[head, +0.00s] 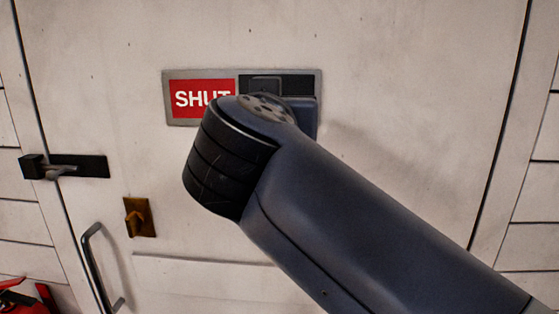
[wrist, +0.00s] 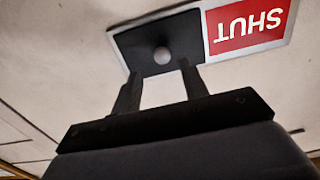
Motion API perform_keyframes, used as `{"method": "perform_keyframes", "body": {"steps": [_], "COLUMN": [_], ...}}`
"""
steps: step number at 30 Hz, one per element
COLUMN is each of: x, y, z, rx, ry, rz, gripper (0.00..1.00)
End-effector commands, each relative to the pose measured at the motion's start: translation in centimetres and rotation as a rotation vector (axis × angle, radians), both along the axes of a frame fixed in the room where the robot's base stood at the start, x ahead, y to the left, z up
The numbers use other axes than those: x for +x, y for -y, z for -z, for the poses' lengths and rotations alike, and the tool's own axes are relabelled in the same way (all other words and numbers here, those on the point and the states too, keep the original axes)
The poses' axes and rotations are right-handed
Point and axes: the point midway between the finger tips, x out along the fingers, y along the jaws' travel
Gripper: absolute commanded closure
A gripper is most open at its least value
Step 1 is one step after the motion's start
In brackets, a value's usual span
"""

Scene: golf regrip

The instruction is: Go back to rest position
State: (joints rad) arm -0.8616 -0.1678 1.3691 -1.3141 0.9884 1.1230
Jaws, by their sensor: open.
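My gripper (wrist: 160,80) shows in the wrist view with its two dark fingers apart. It is open and points at a black panel (wrist: 142,52) with a small round grey knob (wrist: 161,56). The knob lies just beyond the fingertips and between them in the picture. I cannot tell how large the gap to it is. A red label (wrist: 248,26) reading SHUT sits beside the panel, upside down in this view. In the head view my arm covers part of the sign plate (head: 202,72) and its red SHUT label (head: 188,98). My gripper is hidden there behind my arm.
The sign is on a pale door (head: 400,60). At its left are a black latch (head: 80,166), a brass turn piece (head: 139,217) and a metal pull handle (head: 92,265). A red object (head: 22,300) shows at the lower left corner.

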Motion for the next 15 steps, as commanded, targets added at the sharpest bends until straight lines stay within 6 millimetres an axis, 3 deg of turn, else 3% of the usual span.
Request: {"method": "perform_keyframes", "body": {"steps": [6,15], "x": [2.7,3.9], "y": [0.2,0.3], "z": [-0.1,0.0], "rx": [0.0,0.001], "ry": [-0.001,0.0], "rz": [0.003,-0.001], "gripper": [0.58,0.58]}}
